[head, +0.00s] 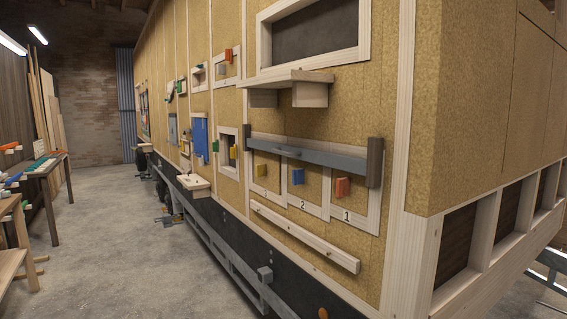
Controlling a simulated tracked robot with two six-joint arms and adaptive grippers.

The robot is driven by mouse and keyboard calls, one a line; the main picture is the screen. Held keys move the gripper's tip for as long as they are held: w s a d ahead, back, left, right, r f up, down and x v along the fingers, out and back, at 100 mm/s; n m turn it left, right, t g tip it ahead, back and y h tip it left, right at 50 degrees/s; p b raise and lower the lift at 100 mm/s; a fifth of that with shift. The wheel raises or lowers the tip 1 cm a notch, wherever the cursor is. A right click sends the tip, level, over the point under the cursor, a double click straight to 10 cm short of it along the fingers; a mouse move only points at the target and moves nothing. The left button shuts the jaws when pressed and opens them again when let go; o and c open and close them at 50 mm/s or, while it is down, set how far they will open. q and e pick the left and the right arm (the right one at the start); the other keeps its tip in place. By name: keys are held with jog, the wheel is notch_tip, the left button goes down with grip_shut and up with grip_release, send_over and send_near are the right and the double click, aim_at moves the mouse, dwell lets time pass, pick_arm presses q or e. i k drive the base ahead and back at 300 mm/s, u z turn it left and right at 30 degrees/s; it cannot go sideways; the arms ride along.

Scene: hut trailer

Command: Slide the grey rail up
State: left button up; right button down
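The grey rail (318,158) is a long bar running level across the front of the trailer wall. It lies across the upper part of a row of framed doors, above their coloured handles. A dark brown upright block (375,162) stands at its right end, and a smaller dark upright (248,138) shows at its left end. The doors carry a yellow handle (261,171), a blue handle (297,173) and an orange handle (342,187). The right two are numbered 2 and 1. Neither of my grippers is in view.
A wooden shelf (285,79) juts out above the rail. A pale wooden ledge (302,236) runs below the doors. A small shelf (195,186) sticks out further left. Workbenches stand at the far left, with clear concrete floor (120,240) between them and the trailer.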

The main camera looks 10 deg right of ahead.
aim_at(356, 165)
jog(key=z, duration=0.05)
jog(key=i, duration=0.9)
jog(key=u, duration=0.05)
